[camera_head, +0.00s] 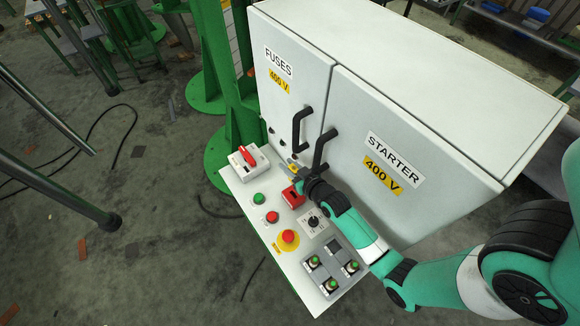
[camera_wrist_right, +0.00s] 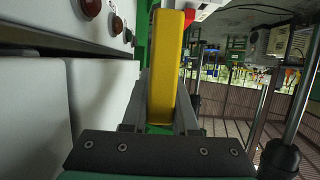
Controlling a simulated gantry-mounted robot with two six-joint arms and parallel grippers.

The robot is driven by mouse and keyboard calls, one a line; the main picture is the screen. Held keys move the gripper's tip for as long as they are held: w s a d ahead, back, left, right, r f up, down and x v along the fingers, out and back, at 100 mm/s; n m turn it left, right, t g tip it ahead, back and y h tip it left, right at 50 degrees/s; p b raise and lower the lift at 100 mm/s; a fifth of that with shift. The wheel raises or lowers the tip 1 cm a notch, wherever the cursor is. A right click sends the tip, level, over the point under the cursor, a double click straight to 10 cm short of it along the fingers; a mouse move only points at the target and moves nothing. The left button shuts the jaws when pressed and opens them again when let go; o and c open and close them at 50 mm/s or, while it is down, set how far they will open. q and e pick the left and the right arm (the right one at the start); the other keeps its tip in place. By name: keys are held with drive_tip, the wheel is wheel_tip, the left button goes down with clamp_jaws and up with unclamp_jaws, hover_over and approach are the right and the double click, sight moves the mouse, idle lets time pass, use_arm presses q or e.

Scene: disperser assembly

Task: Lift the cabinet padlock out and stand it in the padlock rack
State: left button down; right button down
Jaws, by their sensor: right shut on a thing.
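My right gripper (camera_head: 296,170) is in front of the cabinet doors, just above the upper part of the sloping control panel. It is shut on the padlock (camera_wrist_right: 170,65), a yellow block that stands out between the two fingers in the right wrist view. In the head view only a small yellow bit of the padlock shows at the fingertips. A small red block (camera_head: 292,196) with a dark recess sits on the panel right beside the gripper; I cannot tell whether it is the padlock rack. My left gripper is not in view.
The white cabinet (camera_head: 420,85) has two black door handles (camera_head: 302,130) close to the gripper. The panel (camera_head: 262,212) carries a red rotary switch (camera_head: 249,156), several buttons and a red emergency stop (camera_head: 289,238). Green posts stand behind it on the left.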

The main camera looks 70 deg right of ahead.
wheel_tip(320, 180, down, 6)
drive_tip(key=b, duration=0.4)
drive_tip(key=shift+r+b, duration=0.1)
drive_tip(key=shift+b, duration=0.3)
idle(1.4)
drive_tip(key=shift+f+b, duration=1.7)
drive_tip(key=shift+f, duration=0.5)
drive_tip(key=c, duration=0.6)
unclamp_jaws()
drive_tip(key=shift+s, duration=0.1)
